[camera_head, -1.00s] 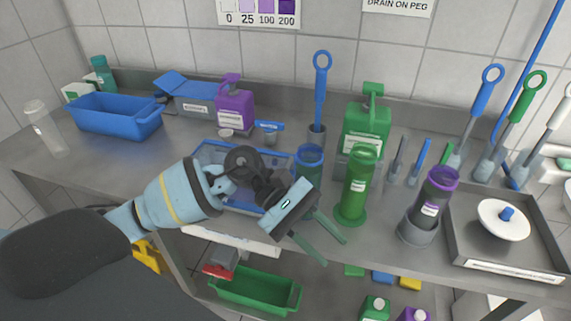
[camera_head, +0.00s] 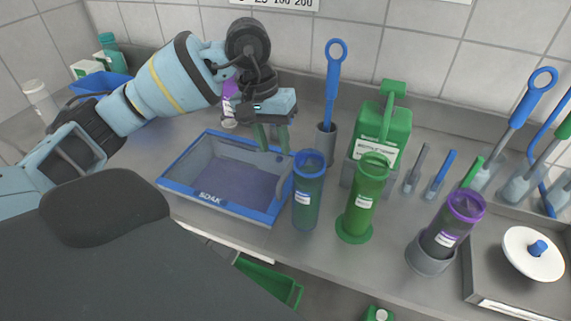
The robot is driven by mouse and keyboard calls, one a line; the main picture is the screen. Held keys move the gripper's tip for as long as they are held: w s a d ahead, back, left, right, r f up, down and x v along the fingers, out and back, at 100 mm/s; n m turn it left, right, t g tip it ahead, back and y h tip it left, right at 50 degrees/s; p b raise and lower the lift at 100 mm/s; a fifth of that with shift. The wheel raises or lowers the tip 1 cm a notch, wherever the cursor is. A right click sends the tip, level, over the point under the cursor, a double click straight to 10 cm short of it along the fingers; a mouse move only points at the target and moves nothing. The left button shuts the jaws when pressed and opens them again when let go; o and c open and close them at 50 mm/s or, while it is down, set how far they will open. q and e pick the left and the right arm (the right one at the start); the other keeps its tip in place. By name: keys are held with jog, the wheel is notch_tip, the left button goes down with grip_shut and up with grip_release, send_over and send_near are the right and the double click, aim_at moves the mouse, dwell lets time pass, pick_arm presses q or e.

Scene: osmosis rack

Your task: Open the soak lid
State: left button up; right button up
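The soak tray (camera_head: 178,184), with a blue rim and SOAK on its front edge, sits on the counter left of the middle. Its grey-purple inside shows through the top. I cannot tell whether a clear lid covers it. My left gripper (camera_head: 273,150) points down at the tray's far right corner, near the rim. Its two green fingers are apart with nothing visible between them. I cannot tell whether the fingertips touch the rim. My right gripper is not in view.
A blue cylinder (camera_head: 307,199) and a green cylinder (camera_head: 366,199) stand right of the tray. A blue-handled brush (camera_head: 333,85) stands in a grey holder behind. A green bottle (camera_head: 387,128) and a purple-rimmed cylinder (camera_head: 450,226) are farther right.

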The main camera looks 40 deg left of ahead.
aim_at(283, 177)
pick_arm(q)
jog(key=shift+w+d+f, duration=0.1)
jog(key=shift+d+f, duration=0.15)
jog(key=shift+f, duration=1.05)
jog(key=shift+w+d+f, duration=0.1)
jog(key=shift+d+f, duration=0.2)
jog(key=shift+f, duration=0.95)
jog(key=shift+d+f, duration=0.25)
jog(key=shift+f, duration=1.05)
grip_shut()
